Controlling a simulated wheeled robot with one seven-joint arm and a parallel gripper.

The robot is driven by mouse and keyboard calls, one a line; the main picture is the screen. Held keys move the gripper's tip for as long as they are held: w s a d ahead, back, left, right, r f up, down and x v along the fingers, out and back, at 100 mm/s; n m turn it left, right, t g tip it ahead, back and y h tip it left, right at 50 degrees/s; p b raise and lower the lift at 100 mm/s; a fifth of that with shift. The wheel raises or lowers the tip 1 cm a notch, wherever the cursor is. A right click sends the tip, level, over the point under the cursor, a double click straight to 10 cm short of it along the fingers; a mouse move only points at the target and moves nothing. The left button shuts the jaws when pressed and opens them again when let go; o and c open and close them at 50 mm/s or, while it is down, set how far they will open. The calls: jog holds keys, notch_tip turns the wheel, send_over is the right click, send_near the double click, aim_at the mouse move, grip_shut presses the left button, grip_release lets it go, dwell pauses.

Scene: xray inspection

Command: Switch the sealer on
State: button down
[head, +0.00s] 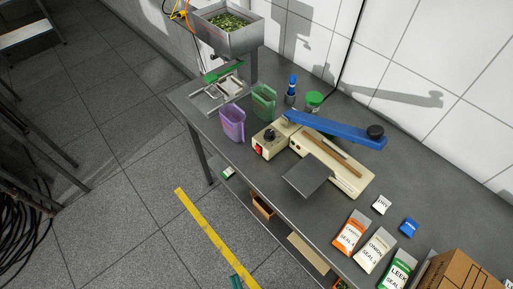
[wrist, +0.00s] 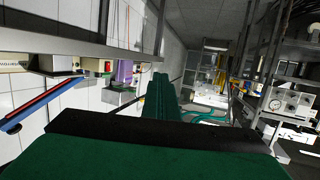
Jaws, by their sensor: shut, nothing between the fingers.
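The sealer (head: 325,165) is a beige bench unit with a raised blue lever arm (head: 335,130) ending in a black knob. Its control box (head: 268,143) at the left end carries a black dial (head: 270,134) and a red switch (head: 259,150) on the front face. I cannot tell the switch's position. In the wrist view, the blue arm (wrist: 45,103) shows at the left. My gripper (wrist: 160,80) has green fingers, shut and empty. In the head view only a green piece of it (head: 236,282) shows at the bottom edge, well below and apart from the sealer.
A purple bin (head: 232,124) and a green bin (head: 264,101) stand left of the sealer. A grey plate (head: 307,176) juts out at its front. Labelled pouches (head: 350,232) and a carton (head: 455,272) lie right. A yellow floor stripe (head: 215,236) runs before the table.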

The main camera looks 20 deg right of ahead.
jog(key=w+d+r+m+t+h, duration=0.1)
jog(key=w+r+m+t+h, duration=0.2)
jog(key=w+m+h, duration=0.4)
jog(key=w+d+r+m+t+h, duration=0.1)
jog(key=w+r+m+t+h, duration=0.15)
jog(key=w+m+h, duration=0.45)
jog(key=w+f+m+g+h, duration=0.2)
jog(key=w+m+g, duration=0.5)
jog(key=w+m, duration=0.1)
jog(key=w+d+f+m+g+h, duration=0.1)
jog(key=w+f+m+g+h, duration=0.1)
jog(key=w+m+g, duration=0.5)
jog(key=w+m, duration=0.1)
jog(key=m, duration=0.2)
jog(key=shift+d+f, duration=0.25)
jog(key=shift+f, duration=0.1)
jog(key=shift+d, duration=0.2)
send_near(257, 148)
jog(key=x, duration=0.6)
jog(key=shift+w+d+f, duration=0.2)
jog(key=shift+w+f, duration=0.05)
jog(key=shift+f, duration=0.05)
